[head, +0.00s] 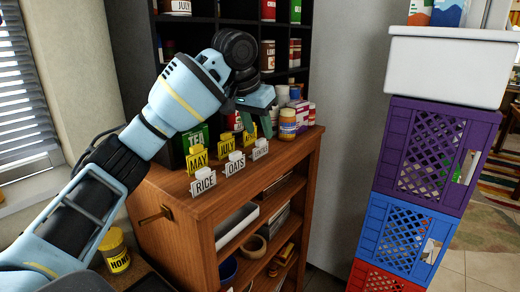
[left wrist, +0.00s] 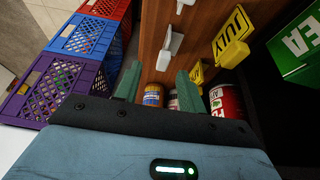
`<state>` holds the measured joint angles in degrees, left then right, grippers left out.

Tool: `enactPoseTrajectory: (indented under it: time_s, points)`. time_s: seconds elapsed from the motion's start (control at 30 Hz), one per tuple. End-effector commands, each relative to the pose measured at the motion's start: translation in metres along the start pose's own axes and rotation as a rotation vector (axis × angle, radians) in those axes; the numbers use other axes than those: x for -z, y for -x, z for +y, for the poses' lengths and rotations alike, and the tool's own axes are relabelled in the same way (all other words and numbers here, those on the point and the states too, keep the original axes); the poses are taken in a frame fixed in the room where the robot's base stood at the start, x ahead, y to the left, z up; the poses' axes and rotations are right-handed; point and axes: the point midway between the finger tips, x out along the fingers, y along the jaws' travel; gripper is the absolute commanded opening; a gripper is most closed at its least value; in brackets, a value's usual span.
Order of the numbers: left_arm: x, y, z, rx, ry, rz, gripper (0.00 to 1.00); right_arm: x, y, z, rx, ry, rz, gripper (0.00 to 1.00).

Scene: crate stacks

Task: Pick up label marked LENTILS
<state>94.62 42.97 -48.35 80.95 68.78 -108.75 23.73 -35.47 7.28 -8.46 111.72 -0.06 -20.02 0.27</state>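The LENTILS label (head: 260,149) is a small white card with dark, hard-to-read lettering. It stands at the right end of a row on the wooden cabinet top, beside the OATS label (head: 235,163) and RICE label (head: 203,182). My left gripper (head: 260,124) hangs fingers-down just above and behind it. In the left wrist view, the left gripper (left wrist: 157,88) has its green fingers apart with nothing held. A white label (left wrist: 169,48) shows nearly edge-on there, ahead of the fingers; its text cannot be read. My right gripper is out of view.
Yellow MAY (head: 197,160) and JULY (head: 226,150) labels stand behind the white row. A jar (head: 288,124) and cans stand close right of the gripper. A crate stack, purple (head: 403,150) over blue (head: 385,225), stands to the right. A honey jar (head: 114,250) is lower left.

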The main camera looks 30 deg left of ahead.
Motion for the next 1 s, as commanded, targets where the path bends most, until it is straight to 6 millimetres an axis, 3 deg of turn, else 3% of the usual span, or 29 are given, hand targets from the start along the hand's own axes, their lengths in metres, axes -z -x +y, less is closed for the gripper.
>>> enactPoseTrajectory:
  time_s: [0.33,0.67,0.9,1.0]
  points:
    - [-0.001,-0.043,-0.005,0.000,0.000,-0.003,0.40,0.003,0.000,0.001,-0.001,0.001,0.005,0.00]
    - [-0.001,-0.050,-0.004,0.000,0.000,-0.002,0.40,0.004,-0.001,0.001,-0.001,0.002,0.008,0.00]
    - [0.000,-0.050,-0.004,0.000,0.000,-0.001,0.09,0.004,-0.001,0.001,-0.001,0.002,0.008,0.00]
    - [0.000,-0.050,-0.004,0.000,0.000,-0.001,0.00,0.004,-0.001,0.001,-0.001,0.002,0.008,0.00]
